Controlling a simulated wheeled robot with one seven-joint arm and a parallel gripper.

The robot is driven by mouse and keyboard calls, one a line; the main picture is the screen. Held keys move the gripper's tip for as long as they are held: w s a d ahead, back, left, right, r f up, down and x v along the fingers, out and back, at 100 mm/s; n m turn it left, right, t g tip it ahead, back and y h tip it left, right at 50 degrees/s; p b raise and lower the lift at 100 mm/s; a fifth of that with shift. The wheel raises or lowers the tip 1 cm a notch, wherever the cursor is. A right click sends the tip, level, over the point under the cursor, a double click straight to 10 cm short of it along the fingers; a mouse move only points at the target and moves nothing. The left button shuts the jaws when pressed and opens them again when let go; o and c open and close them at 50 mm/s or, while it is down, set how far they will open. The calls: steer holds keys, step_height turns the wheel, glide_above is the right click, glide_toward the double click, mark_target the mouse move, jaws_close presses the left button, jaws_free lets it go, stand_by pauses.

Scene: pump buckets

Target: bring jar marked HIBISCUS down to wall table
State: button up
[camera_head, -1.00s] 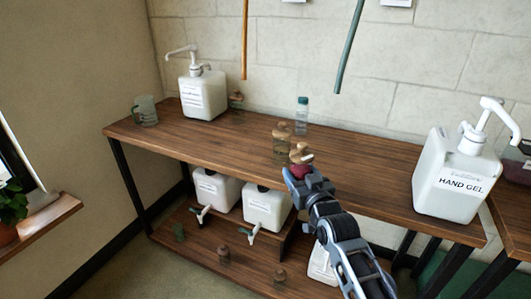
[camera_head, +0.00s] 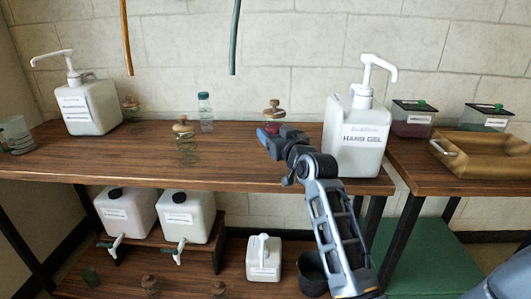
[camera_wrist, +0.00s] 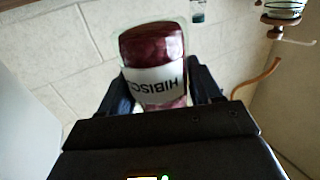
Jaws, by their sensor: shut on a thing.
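My gripper (camera_head: 268,138) is shut on the jar marked HIBISCUS, which has dark red contents and a brown knobbed lid (camera_head: 273,108). In the wrist view the jar (camera_wrist: 152,48) sits between the two fingers, its white label partly readable and upside down. In the head view the gripper hides most of the jar. It shows over the long wooden table along the wall (camera_head: 60,160), left of the hand gel bottle (camera_head: 358,135). I cannot tell its height above the top.
A second table at right holds lidded boxes (camera_head: 411,122) and a wooden tray (camera_head: 480,158). White canisters (camera_head: 187,215) stand below.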

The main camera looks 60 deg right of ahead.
steer(key=shift+f+b, duration=0.5)
steer(key=shift+f, duration=2.25)
steer(key=shift+f, duration=0.1)
steer(key=o, duration=1.3)
steer(key=shift+f, duration=0.1)
steer(key=shift+r, duration=0.25)
steer(key=v, duration=1.2)
steer(key=shift+a+f, duration=0.1)
steer(key=shift+a+f, duration=0.1)
